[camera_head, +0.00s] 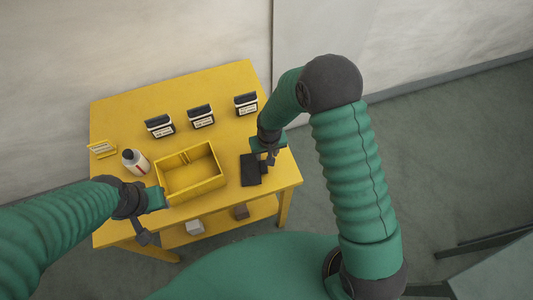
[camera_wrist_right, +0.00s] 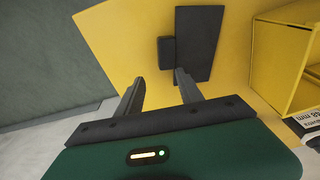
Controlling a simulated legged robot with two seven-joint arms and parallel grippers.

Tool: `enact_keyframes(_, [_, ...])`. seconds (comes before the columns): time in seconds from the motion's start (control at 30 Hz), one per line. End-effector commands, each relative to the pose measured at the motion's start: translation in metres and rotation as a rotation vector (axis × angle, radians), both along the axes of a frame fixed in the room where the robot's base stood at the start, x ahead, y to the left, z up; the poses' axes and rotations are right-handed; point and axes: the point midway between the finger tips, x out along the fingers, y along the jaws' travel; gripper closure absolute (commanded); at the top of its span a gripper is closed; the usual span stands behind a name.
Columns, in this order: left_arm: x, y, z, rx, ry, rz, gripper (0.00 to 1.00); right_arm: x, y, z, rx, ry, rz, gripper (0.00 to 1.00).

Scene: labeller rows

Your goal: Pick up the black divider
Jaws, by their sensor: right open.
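The black divider (camera_head: 249,172) lies on the yellow table right of the yellow box, near the table's right edge. In the right wrist view the divider (camera_wrist_right: 203,40) is a flat dark plate with a small dark block at its left side. My right gripper (camera_head: 269,158) is over the divider's right side in the head view. In the right wrist view my right gripper (camera_wrist_right: 157,78) is open and empty, its fingertips just short of the small block. My left gripper (camera_head: 152,217) is by the table's front left; its jaws are unclear.
The open yellow box (camera_head: 172,189) stands mid-table; its side shows in the right wrist view (camera_wrist_right: 284,62). A white bottle (camera_head: 135,162) and a yellow sign (camera_head: 102,149) stand left. Several black-and-white labelled items (camera_head: 201,116) line the back. Small blocks (camera_head: 195,227) sit on the lower shelf.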

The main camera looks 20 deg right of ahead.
Motion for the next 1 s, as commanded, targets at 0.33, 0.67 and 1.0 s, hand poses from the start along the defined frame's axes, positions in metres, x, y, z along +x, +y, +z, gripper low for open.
enact_keyframes(0.33, [-0.0001,0.0004,0.0013,0.0,0.0,0.001,0.64,0.0021,0.0004,-0.0104,0.0,-0.007,0.002,0.56])
enact_keyframes(0.67, [-0.0001,0.0003,-0.0006,0.0,0.0,0.001,0.64,0.0036,-0.0017,-0.0139,0.001,-0.005,0.0,0.59])
enact_keyframes(1.0, [0.0,0.0003,-0.0003,0.0,0.0,0.001,0.64,0.0032,0.0008,-0.0126,-0.002,-0.006,0.001,1.0])
